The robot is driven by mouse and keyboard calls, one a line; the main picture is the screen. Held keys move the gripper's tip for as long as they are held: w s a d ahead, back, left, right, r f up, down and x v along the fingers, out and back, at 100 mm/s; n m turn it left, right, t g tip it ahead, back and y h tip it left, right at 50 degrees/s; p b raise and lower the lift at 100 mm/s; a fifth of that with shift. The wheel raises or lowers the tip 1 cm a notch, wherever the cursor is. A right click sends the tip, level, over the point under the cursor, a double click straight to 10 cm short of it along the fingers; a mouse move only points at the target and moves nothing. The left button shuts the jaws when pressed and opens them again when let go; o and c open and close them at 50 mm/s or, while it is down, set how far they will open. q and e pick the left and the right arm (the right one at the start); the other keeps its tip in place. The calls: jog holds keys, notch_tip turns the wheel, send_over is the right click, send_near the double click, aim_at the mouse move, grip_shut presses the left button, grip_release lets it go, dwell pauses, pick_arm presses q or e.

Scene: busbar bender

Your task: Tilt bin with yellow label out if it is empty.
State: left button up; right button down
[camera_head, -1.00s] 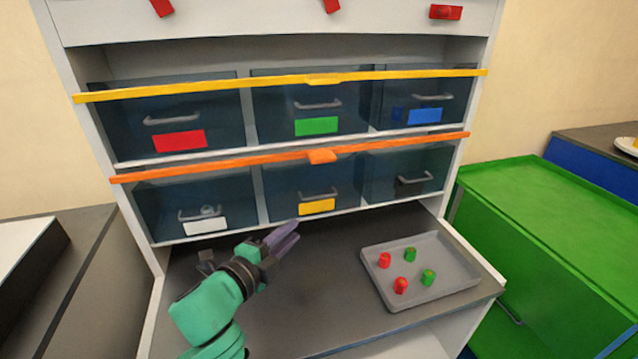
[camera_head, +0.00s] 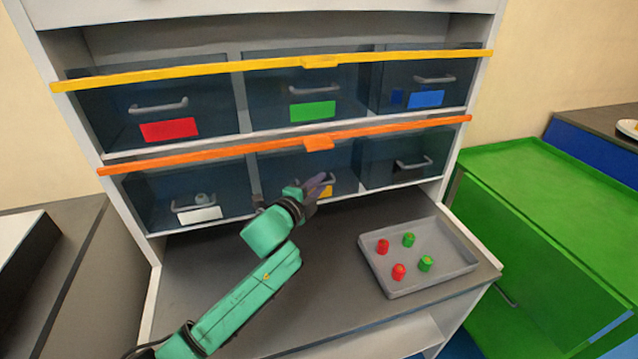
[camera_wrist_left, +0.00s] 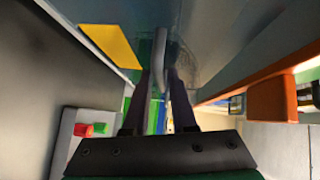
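The bin with the yellow label (camera_head: 327,191) is the middle one in the lower row. It is dark, see-through and upright in its slot, and I see no clear object inside. My left gripper (camera_head: 318,183) is in front of it and partly covers its label and handle. In the left wrist view the grey handle (camera_wrist_left: 160,55) reaches between the fingertips of my left gripper (camera_wrist_left: 162,85), with a gap between the fingers. The yellow label (camera_wrist_left: 112,44) shows to the left there. I cannot tell if a finger touches the handle. My right gripper is not in view.
An orange bar (camera_head: 230,155) runs across above the lower bins, close to my gripper. A yellow bar (camera_head: 190,73) runs above the upper bins. A grey tray (camera_head: 435,275) with several red and green pieces lies right on the worktop. A green cabinet (camera_head: 550,220) stands at right.

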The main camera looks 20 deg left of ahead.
pick_arm(q)
jog(key=shift+w, duration=0.15)
grip_shut()
jog(key=shift+f, duration=0.1)
dwell(1.3)
